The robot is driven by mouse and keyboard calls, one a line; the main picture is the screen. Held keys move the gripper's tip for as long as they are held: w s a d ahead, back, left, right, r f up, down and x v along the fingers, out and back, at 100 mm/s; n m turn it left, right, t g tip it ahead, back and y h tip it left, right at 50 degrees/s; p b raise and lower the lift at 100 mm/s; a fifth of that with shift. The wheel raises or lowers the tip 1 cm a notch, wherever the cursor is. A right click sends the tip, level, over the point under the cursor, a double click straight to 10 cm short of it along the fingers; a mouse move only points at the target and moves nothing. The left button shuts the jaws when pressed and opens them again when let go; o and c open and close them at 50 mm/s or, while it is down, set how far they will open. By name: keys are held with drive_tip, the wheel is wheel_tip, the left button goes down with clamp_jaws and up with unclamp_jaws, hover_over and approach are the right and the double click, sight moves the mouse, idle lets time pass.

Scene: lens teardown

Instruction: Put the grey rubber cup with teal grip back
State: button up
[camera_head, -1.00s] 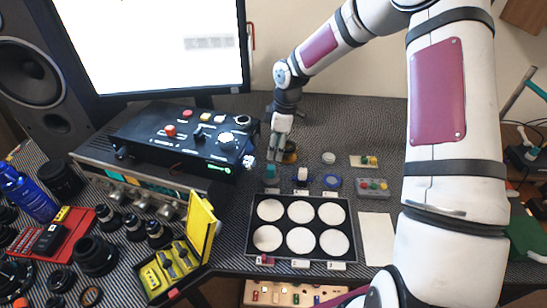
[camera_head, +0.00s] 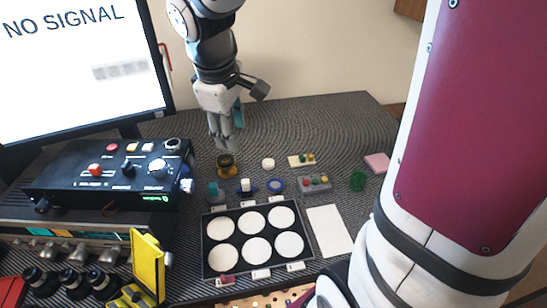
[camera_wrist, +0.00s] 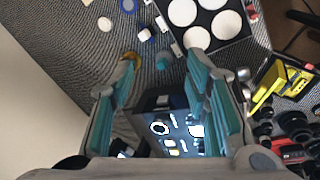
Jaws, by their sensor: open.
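The grey rubber cup with teal grip (camera_head: 213,191) stands on the dark textured mat, just above the upper left corner of the black tray. In the wrist view the cup (camera_wrist: 162,63) shows beyond my fingertips, in line with the gap between them. My gripper (camera_head: 226,143) is open and empty, pointing down above the mat near an amber ring-like part (camera_head: 227,166). In the wrist view my gripper (camera_wrist: 161,70) has its teal-padded fingers spread wide. Nothing lies between the pads.
The black tray (camera_head: 206,258) has several white round places. A blue ring (camera_head: 276,185), a white-and-blue part (camera_head: 246,186) and a grey block with coloured buttons (camera_head: 315,184) lie close by. The control box (camera_head: 70,178) and monitor (camera_head: 75,60) stand left. The mat's back right is clear.

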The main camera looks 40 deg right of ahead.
drive_tip(key=s+a+r+m+t+y, duration=0.1)
drive_tip(key=s+r+m, duration=0.1)
drive_tip(key=s, duration=0.7)
drive_tip(key=s+a+r+m+t+y, duration=0.1)
drive_tip(key=s+r+m, duration=0.2)
drive_tip(key=s, duration=0.6)
drive_tip(key=shift+r+m+t, duration=0.3)
drive_tip(key=shift+m, duration=0.7)
